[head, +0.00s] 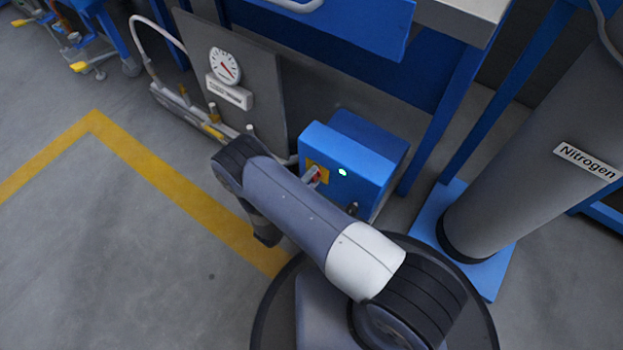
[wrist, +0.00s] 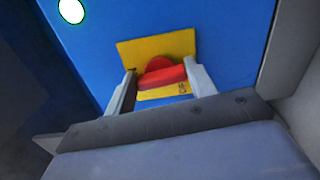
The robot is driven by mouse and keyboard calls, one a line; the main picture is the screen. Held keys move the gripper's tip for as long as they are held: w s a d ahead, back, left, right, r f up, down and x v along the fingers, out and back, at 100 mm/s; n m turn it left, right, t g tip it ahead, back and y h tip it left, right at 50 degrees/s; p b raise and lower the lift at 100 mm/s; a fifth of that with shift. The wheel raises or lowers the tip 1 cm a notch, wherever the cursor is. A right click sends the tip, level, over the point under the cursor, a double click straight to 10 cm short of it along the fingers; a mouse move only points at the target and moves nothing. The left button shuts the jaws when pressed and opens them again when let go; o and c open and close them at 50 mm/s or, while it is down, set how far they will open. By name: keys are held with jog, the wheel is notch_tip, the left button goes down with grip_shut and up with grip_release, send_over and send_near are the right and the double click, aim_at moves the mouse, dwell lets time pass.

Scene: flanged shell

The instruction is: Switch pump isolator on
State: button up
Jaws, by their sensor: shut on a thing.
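The pump isolator is a red rotary handle (wrist: 163,75) on a yellow plate (wrist: 135,50), fixed to the front of a blue box (head: 371,155). In the head view the handle (head: 317,175) is small and partly hidden by my arm. A green lamp (head: 342,172) glows on the box beside the plate; in the wrist view the lamp (wrist: 71,11) looks nearly white. My gripper (wrist: 161,85) is shut on the red handle, one finger on each side. The handle's bar lies roughly across the wrist picture.
A grey panel with a round gauge (head: 225,66) and a bent pipe stands left of the box. A grey cylinder labelled Nitrogen (head: 540,170) stands to the right. A blue bench (head: 350,28) is behind. The floor at left, with a yellow line (head: 160,180), is clear.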

jog(key=shift+f+m, duration=0.1)
jog(key=shift+m, duration=0.4)
jog(key=o, duration=1)
jog(key=shift+s, duration=0.1)
jog(key=p+v, duration=0.3)
jog(key=v, duration=0.7)
jog(key=shift+s+a, duration=0.25)
jog(key=shift+s, duration=0.05)
jog(key=b+x, duration=0.3)
jog(key=x, duration=0.8)
